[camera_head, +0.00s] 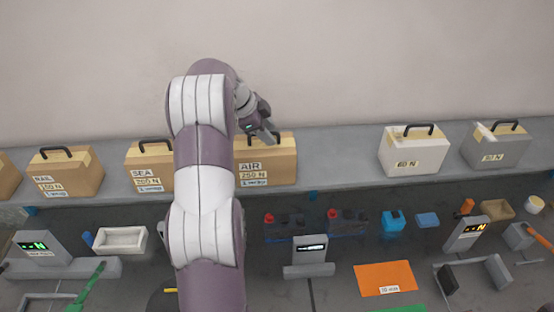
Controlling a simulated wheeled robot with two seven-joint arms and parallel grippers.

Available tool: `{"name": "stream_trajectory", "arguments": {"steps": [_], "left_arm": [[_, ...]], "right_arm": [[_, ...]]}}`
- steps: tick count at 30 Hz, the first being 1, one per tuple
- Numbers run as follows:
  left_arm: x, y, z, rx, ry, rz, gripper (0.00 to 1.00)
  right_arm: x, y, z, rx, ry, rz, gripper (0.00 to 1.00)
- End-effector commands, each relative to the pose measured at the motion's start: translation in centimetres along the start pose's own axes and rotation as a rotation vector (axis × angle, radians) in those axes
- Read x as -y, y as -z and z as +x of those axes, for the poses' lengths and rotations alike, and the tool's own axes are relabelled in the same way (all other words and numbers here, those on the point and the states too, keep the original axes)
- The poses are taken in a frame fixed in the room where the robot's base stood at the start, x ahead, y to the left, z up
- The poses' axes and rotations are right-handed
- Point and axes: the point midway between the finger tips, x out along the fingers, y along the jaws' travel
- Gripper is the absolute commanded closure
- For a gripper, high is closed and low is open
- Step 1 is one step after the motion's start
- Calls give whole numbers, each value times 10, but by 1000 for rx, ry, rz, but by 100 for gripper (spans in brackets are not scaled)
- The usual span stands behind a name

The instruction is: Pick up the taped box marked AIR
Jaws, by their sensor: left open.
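The taped box marked AIR (281,168) is a tan box with yellow tape on top and a dark handle. It stands upright on the grey ledge (340,172) at the back, with labels on its front. My left arm covers its left edge. My left gripper (268,134) is open at the box's top, beside the handle. I cannot tell whether it touches the handle, and part of the handle is hidden behind it. My right gripper is not in view.
Tan boxes marked SEA (150,170) and RAIL (66,176) stand left on the ledge. A white case (414,152) and a grey case (496,148) stand right. The bench below holds an orange sheet (385,277), a white tray (121,241) and several small devices.

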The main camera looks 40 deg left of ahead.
Motion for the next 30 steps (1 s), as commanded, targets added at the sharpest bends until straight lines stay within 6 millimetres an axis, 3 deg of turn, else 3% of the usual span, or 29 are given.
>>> {"name": "stream_trajectory", "arguments": {"steps": [1,4,5,30], "left_arm": [[0,0,0,1,1,-1,64],[0,0,0,1,1,-1,96],[0,0,0,1,1,-1,100],[0,0,0,1,-1,-1,100]], "right_arm": [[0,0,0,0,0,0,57],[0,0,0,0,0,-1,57],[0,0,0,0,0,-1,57],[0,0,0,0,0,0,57]]}}
